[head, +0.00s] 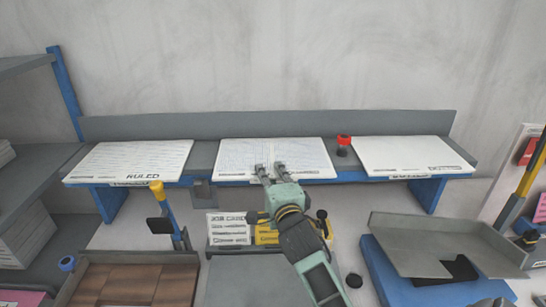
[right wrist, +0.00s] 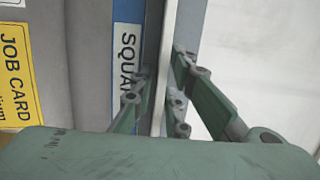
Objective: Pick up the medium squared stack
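The squared stack (head: 305,157) is a white, grid-printed paper pile lying flat in the middle of the blue-edged shelf. My right gripper (head: 272,173) is at its front edge. In the right wrist view, the fingers of my right gripper (right wrist: 159,85) stand apart on either side of the thin pale front edge (right wrist: 168,45). One finger is over the white top sheet (right wrist: 265,45). The other is by the shelf's label reading "SQUA" (right wrist: 127,45). A narrow gap shows beside that finger; firm contact cannot be told. My left gripper is not in view.
The ruled stack (head: 135,158) lies to the left and another white stack (head: 410,152) to the right. A red-topped dark object (head: 343,143) stands between the middle and right stacks. A job card (head: 228,228) and a grey tray (head: 435,240) are below.

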